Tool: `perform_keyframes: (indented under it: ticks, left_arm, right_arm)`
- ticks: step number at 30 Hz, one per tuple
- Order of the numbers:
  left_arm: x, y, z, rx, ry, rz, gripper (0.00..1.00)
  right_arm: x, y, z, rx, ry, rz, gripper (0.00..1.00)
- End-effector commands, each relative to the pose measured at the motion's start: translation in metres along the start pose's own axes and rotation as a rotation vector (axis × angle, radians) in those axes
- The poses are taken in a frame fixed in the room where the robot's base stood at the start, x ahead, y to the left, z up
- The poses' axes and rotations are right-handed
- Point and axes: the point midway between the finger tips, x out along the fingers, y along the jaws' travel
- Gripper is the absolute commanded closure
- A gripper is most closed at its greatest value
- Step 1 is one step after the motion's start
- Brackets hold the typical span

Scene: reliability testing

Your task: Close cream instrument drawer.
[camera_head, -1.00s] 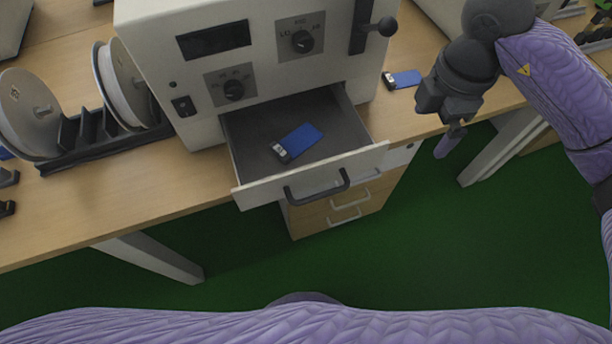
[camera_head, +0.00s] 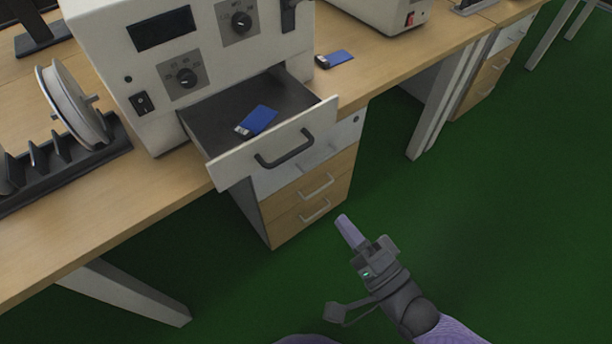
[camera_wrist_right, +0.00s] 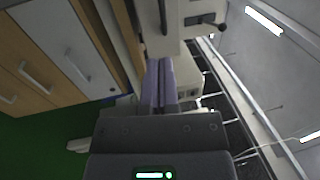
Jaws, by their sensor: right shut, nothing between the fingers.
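The cream drawer (camera_head: 272,147) is pulled out from the front of the cream instrument (camera_head: 140,62) and has a dark handle (camera_head: 285,149). A blue object with a light end (camera_head: 257,121) lies inside it. My right gripper (camera_head: 345,227) is below and to the right of the drawer, over the green floor, apart from the drawer front. Its purple fingers are together and empty. They also show together in the right wrist view (camera_wrist_right: 159,80). My left gripper is not in view.
A similar blue object (camera_head: 336,59) lies on the wooden table (camera_head: 395,62) right of the instrument. A wood-and-white cabinet (camera_head: 315,190) stands below the drawer. A spool rack (camera_head: 75,115) is at left. The green floor (camera_head: 480,220) in front is clear.

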Motion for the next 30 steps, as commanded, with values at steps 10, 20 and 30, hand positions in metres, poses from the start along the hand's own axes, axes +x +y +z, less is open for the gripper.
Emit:
perform_keyframes:
  ticks: [10, 20, 30]
  left_arm:
    - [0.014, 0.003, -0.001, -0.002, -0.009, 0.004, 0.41]
    - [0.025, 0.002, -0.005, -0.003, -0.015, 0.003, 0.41]
    - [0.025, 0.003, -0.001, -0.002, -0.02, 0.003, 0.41]
  right_arm:
    - [0.076, 0.0, 0.001, 0.0, -0.002, -0.008, 1.0]
    - [0.123, -0.001, 0.001, -0.001, -0.003, -0.007, 1.0]
    - [0.127, -0.003, 0.001, -0.002, -0.004, -0.006, 1.0]
